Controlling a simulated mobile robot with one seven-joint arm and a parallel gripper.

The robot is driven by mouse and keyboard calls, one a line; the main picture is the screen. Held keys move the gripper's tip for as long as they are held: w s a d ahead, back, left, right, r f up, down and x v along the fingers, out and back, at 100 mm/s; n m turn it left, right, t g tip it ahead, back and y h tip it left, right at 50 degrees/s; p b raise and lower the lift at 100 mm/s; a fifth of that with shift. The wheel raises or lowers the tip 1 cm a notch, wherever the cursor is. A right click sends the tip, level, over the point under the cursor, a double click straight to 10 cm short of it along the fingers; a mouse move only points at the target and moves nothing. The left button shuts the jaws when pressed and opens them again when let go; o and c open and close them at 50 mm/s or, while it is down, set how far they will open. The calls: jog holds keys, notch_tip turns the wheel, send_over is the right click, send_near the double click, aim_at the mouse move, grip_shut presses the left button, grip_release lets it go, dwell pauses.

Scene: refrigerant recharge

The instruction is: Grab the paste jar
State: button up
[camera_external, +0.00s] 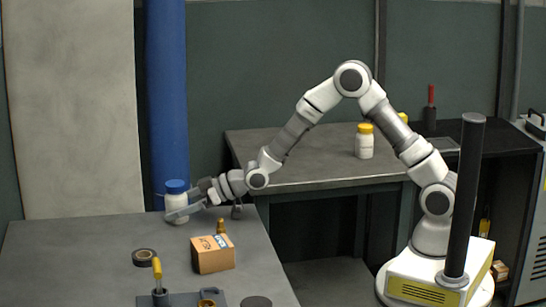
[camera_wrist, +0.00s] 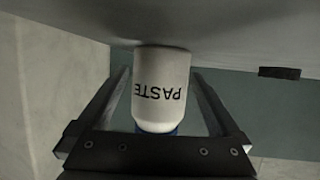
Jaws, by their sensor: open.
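The paste jar (camera_external: 177,205) is white with a blue lid and stands upright near the back of the left table. In the wrist view the jar (camera_wrist: 163,90) appears upside down, with the word PASTE on its side. My gripper (camera_external: 183,212) reaches the jar from the right, low on its body. In the wrist view my gripper (camera_wrist: 162,75) has one finger on each side of the jar, with a visible gap at both sides. The fingers are open around it and do not appear to touch it.
On the left table (camera_external: 75,245) are a cardboard box (camera_external: 212,254), a small brass piece (camera_external: 221,227), a black tape roll (camera_external: 144,257) and a yellow-handled tool (camera_external: 157,270). A blue column (camera_external: 167,90) rises behind. A yellow-lidded white jar (camera_external: 364,141) stands on the back table (camera_external: 310,165).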

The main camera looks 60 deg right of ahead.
grip_shut()
dwell(0.3)
jog(key=shift+r, duration=0.1)
